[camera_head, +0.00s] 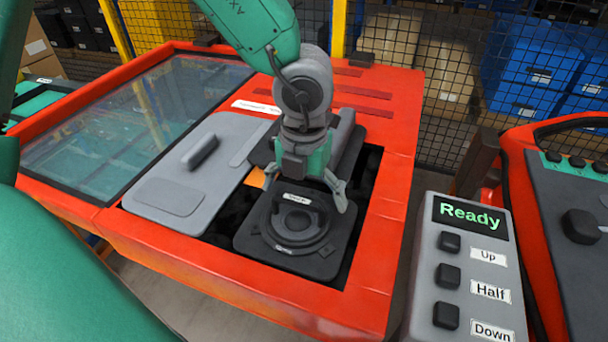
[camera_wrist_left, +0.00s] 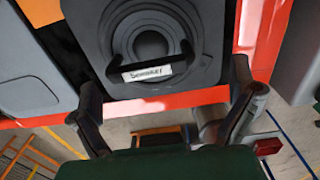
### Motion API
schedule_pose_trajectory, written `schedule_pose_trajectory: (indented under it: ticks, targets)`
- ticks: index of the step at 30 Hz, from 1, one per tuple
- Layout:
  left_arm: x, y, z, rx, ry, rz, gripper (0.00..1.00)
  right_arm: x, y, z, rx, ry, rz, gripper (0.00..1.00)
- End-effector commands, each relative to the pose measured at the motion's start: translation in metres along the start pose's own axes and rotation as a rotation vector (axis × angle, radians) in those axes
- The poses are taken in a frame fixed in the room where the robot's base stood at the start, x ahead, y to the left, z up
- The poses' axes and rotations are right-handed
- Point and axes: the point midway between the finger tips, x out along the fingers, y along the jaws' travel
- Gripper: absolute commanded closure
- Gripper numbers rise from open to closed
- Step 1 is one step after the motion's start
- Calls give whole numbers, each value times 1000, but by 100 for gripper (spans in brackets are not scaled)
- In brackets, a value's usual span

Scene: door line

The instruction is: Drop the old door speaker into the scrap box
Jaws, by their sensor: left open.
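The old door speaker (camera_head: 322,262) is a dark square plate with a round cone, a bar handle and a small white label. It lies in the opening at the near side of the red door panel. It also shows in the left wrist view (camera_wrist_left: 205,70), its labelled handle close in front of the fingers. My left gripper (camera_head: 308,190) is open just above the speaker, its fingers spread wide apart. In the left wrist view the fingers (camera_wrist_left: 165,95) stand at either side of the handle, with nothing clearly held. My right gripper is out of view. I cannot pick out the scrap box.
The red door panel (camera_head: 399,180) holds a window (camera_head: 140,120) and a grey cover with a handle (camera_head: 190,165). A grey control box (camera_head: 470,300) with a "Ready" display and Up, Half and Down buttons stands at the right. A mesh fence and blue bins (camera_head: 530,70) are behind.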

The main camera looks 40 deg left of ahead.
Motion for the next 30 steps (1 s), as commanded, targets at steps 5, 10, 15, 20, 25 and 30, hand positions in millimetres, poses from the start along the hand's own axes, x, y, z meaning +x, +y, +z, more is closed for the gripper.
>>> schedule_pose_trajectory:
  ticks: [5, 10, 15, 20, 25, 30]
  targets:
    - [32, 5, 0, -1, 3, -2, 0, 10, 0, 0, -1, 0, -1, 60]
    - [46, 2, 0, -1, 1, 0, 0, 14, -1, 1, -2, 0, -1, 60]
    - [50, 2, -1, -2, 4, 8, 0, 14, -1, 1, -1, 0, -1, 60]
    - [50, 2, -1, -2, 3, 4, 0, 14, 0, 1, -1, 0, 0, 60]
    - [49, 1, 0, -1, 1, -2, 49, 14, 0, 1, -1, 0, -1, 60]
    - [48, 1, 0, -1, -1, 0, 34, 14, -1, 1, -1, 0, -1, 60]
